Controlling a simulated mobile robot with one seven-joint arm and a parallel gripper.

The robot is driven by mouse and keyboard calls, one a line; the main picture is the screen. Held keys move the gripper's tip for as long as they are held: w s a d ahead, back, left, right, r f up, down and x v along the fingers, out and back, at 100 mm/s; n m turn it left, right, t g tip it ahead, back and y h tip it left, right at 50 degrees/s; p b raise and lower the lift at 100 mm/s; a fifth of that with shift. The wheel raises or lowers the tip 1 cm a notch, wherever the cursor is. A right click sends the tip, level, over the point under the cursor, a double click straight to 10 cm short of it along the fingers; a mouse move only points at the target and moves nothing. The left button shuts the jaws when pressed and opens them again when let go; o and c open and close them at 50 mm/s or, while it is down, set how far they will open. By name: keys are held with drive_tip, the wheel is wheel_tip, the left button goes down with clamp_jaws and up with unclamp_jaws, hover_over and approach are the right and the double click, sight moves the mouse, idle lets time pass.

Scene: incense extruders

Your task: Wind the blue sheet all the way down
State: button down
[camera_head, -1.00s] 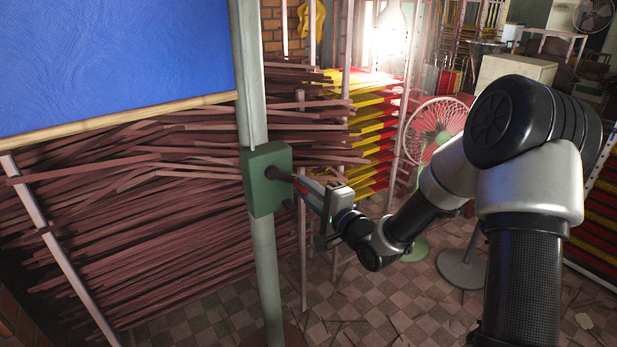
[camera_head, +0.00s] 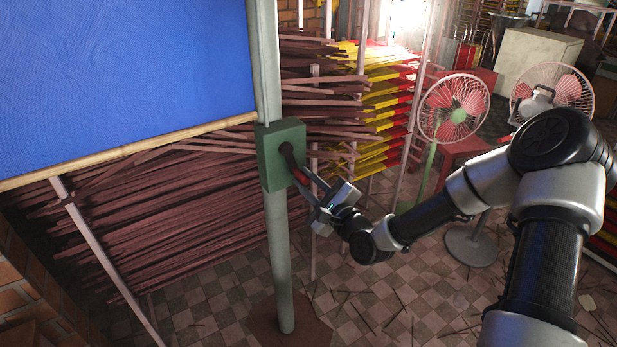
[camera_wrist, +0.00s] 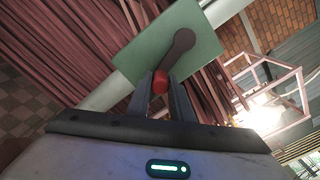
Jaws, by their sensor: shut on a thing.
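The blue sheet (camera_head: 125,75) hangs at the upper left in the head view, with a pale wooden bar (camera_head: 130,150) along its lower edge. Below the bar, racks of incense sticks show uncovered. A green box (camera_head: 268,165) is fixed to a grey-green post and bears a dark crank arm (camera_head: 289,158). The box (camera_wrist: 160,45) and crank arm (camera_wrist: 178,48) also show in the wrist view. My gripper (camera_wrist: 161,88) is shut on the crank's red handle (camera_wrist: 160,77), to the right of the box in the head view. The handle's far end lies between the fingers.
The post (camera_head: 279,260) stands on the tiled floor. Bundles of brown sticks (camera_head: 180,220) fill the rack behind it. A red fan (camera_head: 455,108) and a second fan (camera_head: 552,90) stand at the right.

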drive_tip(key=shift+s+a, duration=0.1)
idle(0.4)
drive_tip(key=c, duration=1.6)
unclamp_jaws()
drive_tip(key=shift+o, duration=0.2)
drive_tip(key=p+v, duration=0.2)
drive_tip(key=v, duration=1.5)
drive_tip(key=shift+s, duration=0.15)
